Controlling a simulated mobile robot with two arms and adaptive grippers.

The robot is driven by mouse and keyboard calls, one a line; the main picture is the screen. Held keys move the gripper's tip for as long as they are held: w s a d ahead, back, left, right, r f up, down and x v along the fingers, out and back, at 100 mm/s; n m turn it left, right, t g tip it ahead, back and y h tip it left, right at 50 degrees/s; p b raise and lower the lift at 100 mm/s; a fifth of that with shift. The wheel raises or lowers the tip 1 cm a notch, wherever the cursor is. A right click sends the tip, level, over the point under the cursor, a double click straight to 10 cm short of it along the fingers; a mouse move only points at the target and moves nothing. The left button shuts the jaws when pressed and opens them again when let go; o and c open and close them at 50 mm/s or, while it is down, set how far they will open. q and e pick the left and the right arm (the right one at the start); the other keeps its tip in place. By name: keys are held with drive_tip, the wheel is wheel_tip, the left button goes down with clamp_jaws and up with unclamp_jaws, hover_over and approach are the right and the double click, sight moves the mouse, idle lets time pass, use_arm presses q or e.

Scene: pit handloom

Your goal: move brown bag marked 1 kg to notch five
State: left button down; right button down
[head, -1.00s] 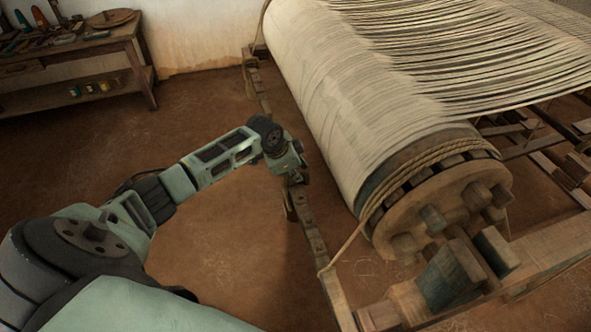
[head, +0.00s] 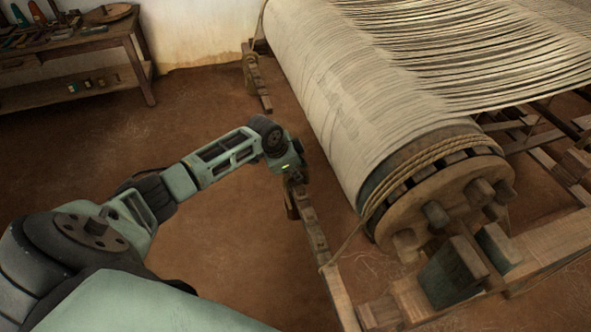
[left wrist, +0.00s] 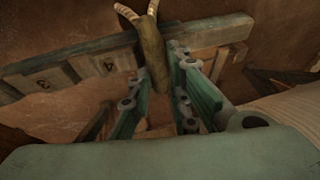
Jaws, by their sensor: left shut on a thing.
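The brown bag (left wrist: 152,55) is between the two green fingers of my left gripper (left wrist: 165,88) in the left wrist view, with a pale rope loop at its top. The gripper is shut on it. Its weight mark cannot be read. The notched wooden lever (left wrist: 75,72) runs behind the bag, with the numbers 3 and 4 readable to the left. The bag is to the right of the 4; whether its loop touches the lever cannot be told. In the head view my left gripper (head: 292,180) is at the lever (head: 315,235), and the bag is mostly hidden. My right gripper is not in view.
The large warp roller (head: 340,95) with its wooden end wheel (head: 445,200) stands right of the lever. A rope (head: 348,240) runs from the lever to the roller. A tool table (head: 135,50) is at the back left. Brown floor lies open to the left.

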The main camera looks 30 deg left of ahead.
use_arm(q)
drive_tip(key=c, duration=1.6)
unclamp_jaws()
drive_tip(key=shift+o, duration=0.2)
drive_tip(key=shift+s+f, duration=0.15)
drive_tip(key=shift+f, duration=0.1)
drive_tip(key=shift+r, duration=0.25)
drive_tip(key=v, duration=1.1)
drive_tip(key=shift+r, duration=0.4)
